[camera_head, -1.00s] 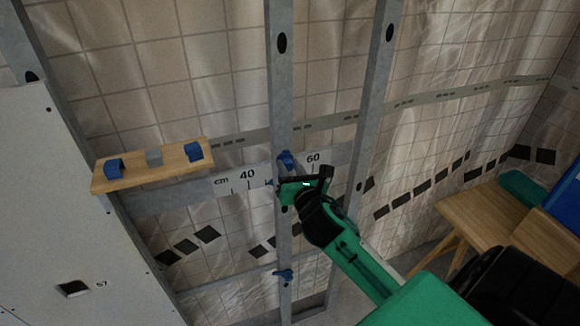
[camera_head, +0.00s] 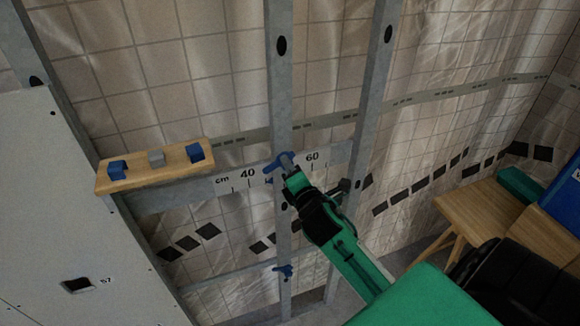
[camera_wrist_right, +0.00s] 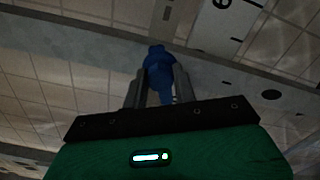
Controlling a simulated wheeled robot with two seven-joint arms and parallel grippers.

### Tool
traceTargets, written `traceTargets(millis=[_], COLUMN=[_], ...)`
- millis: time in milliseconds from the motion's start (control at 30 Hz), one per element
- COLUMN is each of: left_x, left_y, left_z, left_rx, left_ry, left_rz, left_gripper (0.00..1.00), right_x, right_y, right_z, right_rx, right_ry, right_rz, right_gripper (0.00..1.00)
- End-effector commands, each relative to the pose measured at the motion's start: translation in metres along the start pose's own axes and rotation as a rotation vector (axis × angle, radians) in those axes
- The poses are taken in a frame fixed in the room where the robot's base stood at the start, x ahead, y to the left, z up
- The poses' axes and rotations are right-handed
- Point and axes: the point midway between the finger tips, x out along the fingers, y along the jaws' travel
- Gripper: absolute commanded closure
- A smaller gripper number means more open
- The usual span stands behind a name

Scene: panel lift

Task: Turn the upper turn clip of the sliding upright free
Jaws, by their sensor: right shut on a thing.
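The sliding upright (camera_head: 280,105) is a grey metal stud standing in front of the scale rail. Its upper turn clip (camera_head: 282,160) is blue and sits on the upright between the 40 and 60 marks. My right gripper (camera_head: 288,172) is at this clip. In the right wrist view the gripper (camera_wrist_right: 158,88) has its two fingers on either side of the blue clip (camera_wrist_right: 157,62), shut on it. A lower blue clip (camera_head: 283,271) sits further down the same upright. My left gripper is not in view.
A wooden shelf (camera_head: 140,183) with two blue blocks and a grey one is left of the upright. Another metal stud (camera_head: 376,90) stands close on the right. A white panel (camera_head: 60,200) is at the left, a wooden table (camera_head: 470,215) at the right.

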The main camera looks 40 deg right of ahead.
Motion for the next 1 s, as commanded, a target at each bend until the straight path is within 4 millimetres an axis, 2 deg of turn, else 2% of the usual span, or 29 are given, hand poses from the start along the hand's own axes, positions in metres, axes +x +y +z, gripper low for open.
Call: traceTargets(millis=[600,1000], left_x=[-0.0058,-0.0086], left_y=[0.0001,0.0], left_z=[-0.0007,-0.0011], left_rx=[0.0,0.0], left_ry=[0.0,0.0], left_rz=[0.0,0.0], left_gripper=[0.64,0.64], right_x=[-0.0001,0.0], right_y=[-0.0013,-0.0021], right_z=[0.0,-0.0008], right_rx=[0.584,0.871], right_ry=[-0.001,-0.001], right_rz=[-0.002,-0.002], right_gripper=[0.95,0.95])
